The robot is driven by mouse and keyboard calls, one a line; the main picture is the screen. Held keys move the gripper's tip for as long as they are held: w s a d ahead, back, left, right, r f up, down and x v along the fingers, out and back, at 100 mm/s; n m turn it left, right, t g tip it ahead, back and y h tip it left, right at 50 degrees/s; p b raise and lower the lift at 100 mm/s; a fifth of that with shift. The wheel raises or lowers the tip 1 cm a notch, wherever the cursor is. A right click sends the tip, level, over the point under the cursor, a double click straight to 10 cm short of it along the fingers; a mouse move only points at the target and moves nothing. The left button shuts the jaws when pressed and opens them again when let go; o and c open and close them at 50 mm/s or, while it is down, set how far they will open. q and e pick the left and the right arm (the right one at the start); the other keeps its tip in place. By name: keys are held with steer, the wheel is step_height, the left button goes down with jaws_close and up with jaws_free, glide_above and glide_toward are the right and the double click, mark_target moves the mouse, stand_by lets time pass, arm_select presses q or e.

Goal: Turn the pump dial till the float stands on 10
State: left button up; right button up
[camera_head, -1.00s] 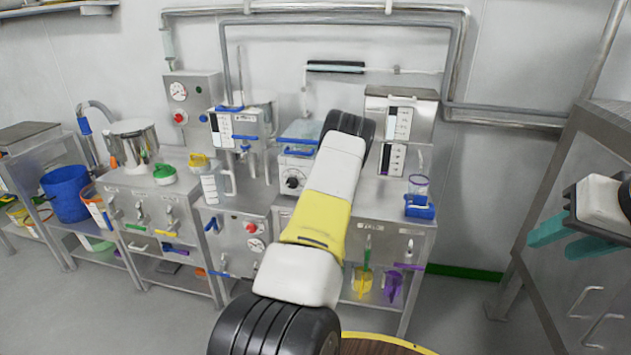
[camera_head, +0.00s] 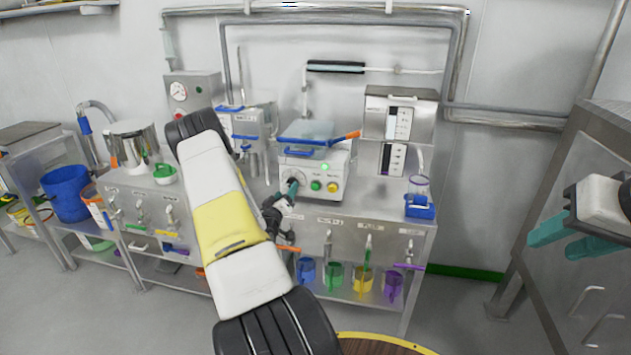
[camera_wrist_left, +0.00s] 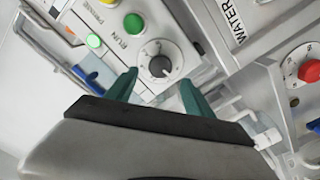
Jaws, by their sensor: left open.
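The pump dial is a dark knob (camera_head: 297,177) on the front of a white pump box (camera_head: 325,172); the left wrist view shows it with its scale (camera_wrist_left: 160,66). My left gripper (camera_head: 291,189) is open, close in front of the dial. In the left wrist view its two teal fingers (camera_wrist_left: 158,86) point at the dial, one to each side, with nothing held; contact cannot be told. Two scale panels (camera_head: 403,122) (camera_head: 393,160) are right of the pump; the float and its reading are too small to tell. My right gripper (camera_head: 556,240) is at the far right, open and empty.
A blue-based beaker (camera_head: 420,205) stands on the bench at right. Valves and coloured cups (camera_head: 335,275) are below the bench front. A steel cabinet (camera_head: 590,190) stands at right.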

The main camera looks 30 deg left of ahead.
arm_select(q)
steer(key=x, duration=0.5)
jaws_close()
steer(key=shift+d, duration=0.1)
steer(key=shift+m, duration=0.4)
steer(key=m, duration=0.2)
steer(key=shift+m, duration=0.3)
steer(key=shift+f+m, duration=0.1)
steer(key=shift+m, duration=1.8)
